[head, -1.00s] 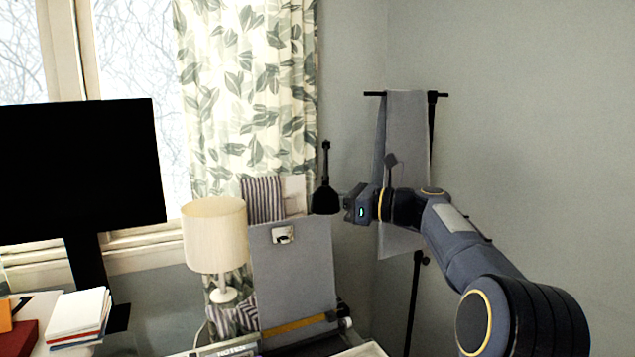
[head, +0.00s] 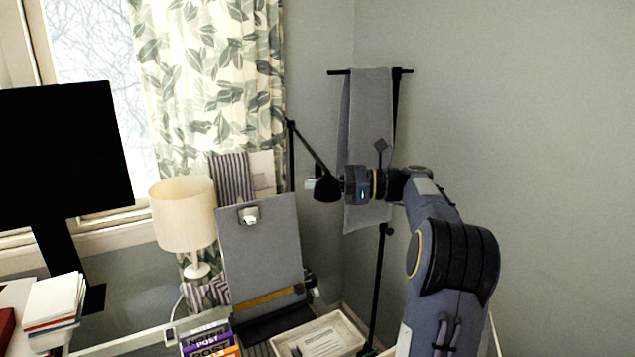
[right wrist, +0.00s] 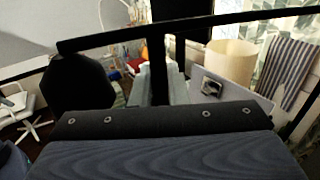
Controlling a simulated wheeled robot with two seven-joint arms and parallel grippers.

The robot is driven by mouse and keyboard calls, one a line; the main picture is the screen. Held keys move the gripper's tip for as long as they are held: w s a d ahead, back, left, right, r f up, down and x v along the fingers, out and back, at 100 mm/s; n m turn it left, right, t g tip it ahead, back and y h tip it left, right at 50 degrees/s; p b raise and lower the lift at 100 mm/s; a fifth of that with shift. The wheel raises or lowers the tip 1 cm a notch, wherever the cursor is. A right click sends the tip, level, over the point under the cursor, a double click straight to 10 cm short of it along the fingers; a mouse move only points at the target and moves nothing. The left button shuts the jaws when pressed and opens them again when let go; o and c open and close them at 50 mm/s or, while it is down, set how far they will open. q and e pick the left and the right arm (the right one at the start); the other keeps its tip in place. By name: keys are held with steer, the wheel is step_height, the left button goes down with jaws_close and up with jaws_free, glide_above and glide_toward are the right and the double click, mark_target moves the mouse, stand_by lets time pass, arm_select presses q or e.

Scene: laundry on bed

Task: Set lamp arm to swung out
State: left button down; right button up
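The black lamp (head: 327,188) has a conical head hanging from a thin arm (head: 308,146). The arm slants down and to the right from the top of a dark post (head: 291,155) by the curtain. My right gripper (head: 338,185) is at the lamp head, coming from the right; a small grey piece shows on the head's left side. The fingers are mostly hidden by the head, so I cannot tell how far apart they are. In the right wrist view a dark rounded shape, likely the lamp head (right wrist: 78,85), and a black bar lie close to the camera. My left gripper is not in view.
A cream table lamp (head: 184,215) and a grey upright board (head: 260,248) stand below left. A stand with a grey cloth (head: 368,120) is just behind my right gripper. A white tray (head: 345,322) lies below. A black monitor (head: 60,155) is at the left.

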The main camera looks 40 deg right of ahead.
steer(key=o, duration=0.4)
steer(key=shift+s+d, duration=0.1)
steer(key=shift+d, duration=0.2)
steer(key=shift+a, duration=0.1)
steer(key=v, duration=0.8)
steer(key=shift+a+b, duration=0.1)
steer(key=shift+b, duration=0.3)
